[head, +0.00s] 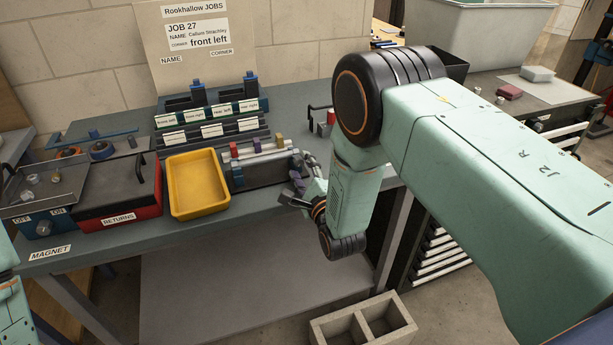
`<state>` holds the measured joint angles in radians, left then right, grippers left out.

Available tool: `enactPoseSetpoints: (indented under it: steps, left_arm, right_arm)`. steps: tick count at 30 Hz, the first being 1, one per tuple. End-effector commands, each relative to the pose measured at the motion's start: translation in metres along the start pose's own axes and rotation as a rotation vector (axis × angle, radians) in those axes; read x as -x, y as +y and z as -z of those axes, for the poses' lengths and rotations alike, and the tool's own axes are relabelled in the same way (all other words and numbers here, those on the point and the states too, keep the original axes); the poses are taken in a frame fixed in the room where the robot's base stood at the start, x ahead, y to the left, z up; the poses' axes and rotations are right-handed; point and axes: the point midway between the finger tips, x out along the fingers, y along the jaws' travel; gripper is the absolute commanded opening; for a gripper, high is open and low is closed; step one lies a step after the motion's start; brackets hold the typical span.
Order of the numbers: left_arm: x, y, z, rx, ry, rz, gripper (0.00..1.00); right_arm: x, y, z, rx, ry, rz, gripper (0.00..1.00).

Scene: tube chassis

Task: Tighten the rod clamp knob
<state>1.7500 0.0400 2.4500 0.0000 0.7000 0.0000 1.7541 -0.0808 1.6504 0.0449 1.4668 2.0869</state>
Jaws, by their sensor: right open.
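A grey clamp fixture (262,172) sits near the bench's front edge, with small red, purple and tan pieces along its top. My right gripper (300,192) is at the fixture's right end, pointing left toward it. Its fingers are open and small in the view, and I cannot tell whether they touch anything. The rod clamp knob cannot be made out clearly; the gripper and wrist cover part of the fixture's right end. Only a piece of my left arm shows at the left edge; its gripper is out of view.
A yellow tray (178,205) stands left of the fixture, beside the red RETURNS box (118,212) and the magnet box (45,226). Labelled racks (210,130) stand behind, below a JOB 27 board (197,45) reading front left. A concrete block (362,325) is on the floor.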

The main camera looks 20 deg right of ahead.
Motion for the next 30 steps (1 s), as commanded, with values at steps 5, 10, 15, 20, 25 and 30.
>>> enactPoseSetpoints:
  steps: [5, 10, 15, 20, 25, 30]
  left_arm:
    - [0.0, 0.0, 0.0, 0.0, 0.0, 0.0, 0.4]
    - [0.0, 0.0, 0.0, 0.0, 0.0, 0.0, 0.4]
    - [0.0, 0.0, 0.0, 0.0, 0.0, 0.0, 0.4]
    - [0.0, 0.0, 0.0, 0.0, 0.0, 0.0, 0.4]
    - [0.0, 0.0, 0.0, 0.0, 0.0, 0.0, 0.4]
    - [0.0, 0.0, 0.0, 0.0, 0.0, 0.0, 0.4]
  right_arm:
    - [0.021, 0.0, 0.0, 0.0, 0.001, -0.003, 0.45]
    - [0.054, 0.001, 0.001, 0.0, 0.002, -0.004, 0.45]
    - [0.087, 0.001, 0.001, -0.001, 0.001, -0.004, 0.45]
    - [0.108, 0.001, 0.0, -0.001, 0.0, -0.002, 0.45]
    - [0.117, 0.0, 0.0, -0.001, -0.001, -0.001, 0.45]
    - [0.118, 0.0, 0.0, -0.001, -0.001, -0.001, 0.45]
